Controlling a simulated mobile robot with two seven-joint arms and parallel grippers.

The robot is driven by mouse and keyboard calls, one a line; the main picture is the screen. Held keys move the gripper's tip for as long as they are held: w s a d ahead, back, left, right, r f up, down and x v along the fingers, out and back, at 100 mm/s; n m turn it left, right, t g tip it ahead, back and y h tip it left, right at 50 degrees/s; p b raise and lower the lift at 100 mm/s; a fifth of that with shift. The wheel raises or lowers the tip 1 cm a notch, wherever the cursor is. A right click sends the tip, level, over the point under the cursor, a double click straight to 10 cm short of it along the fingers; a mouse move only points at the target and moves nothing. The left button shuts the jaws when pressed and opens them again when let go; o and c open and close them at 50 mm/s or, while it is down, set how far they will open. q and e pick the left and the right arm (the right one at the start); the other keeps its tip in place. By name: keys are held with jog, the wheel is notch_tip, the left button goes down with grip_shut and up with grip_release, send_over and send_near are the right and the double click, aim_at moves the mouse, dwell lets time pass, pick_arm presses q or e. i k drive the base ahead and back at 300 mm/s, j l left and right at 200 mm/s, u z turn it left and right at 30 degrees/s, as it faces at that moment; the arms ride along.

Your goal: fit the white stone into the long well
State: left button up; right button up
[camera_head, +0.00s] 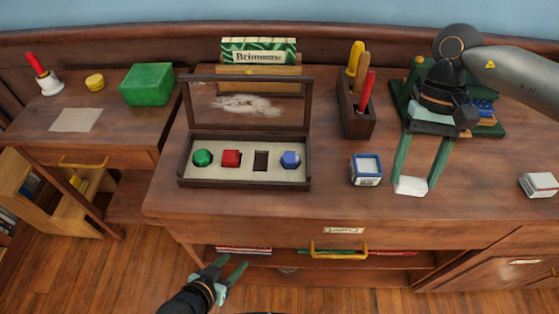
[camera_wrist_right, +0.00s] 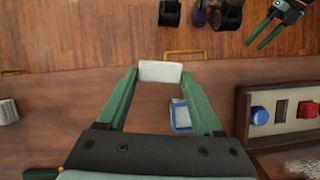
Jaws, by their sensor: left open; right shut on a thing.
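The white stone (camera_head: 411,185) is a small pale block. My right gripper (camera_head: 412,180) is shut on it, over the front right of the desk; the stone also shows between the fingertips in the right wrist view (camera_wrist_right: 160,71). I cannot tell if it touches the desk. The open dark wooden case (camera_head: 246,184) holds a green stone (camera_head: 203,158), a red stone (camera_head: 231,158) and a blue stone (camera_head: 290,159) in a pale bed. The long well (camera_head: 261,160) is a dark, empty upright rectangle between red and blue. My left gripper (camera_head: 236,274) is open and empty, low in front of the desk.
A blue and white box (camera_head: 366,170) stands between the case and my right gripper. A tool holder (camera_head: 357,107) with yellow and red handles is behind it. The case's raised lid frame (camera_head: 250,78) stands at its back. A white block (camera_head: 539,185) lies far right.

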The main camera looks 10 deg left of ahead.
aim_at(260, 168)
jog(key=j, duration=1.95)
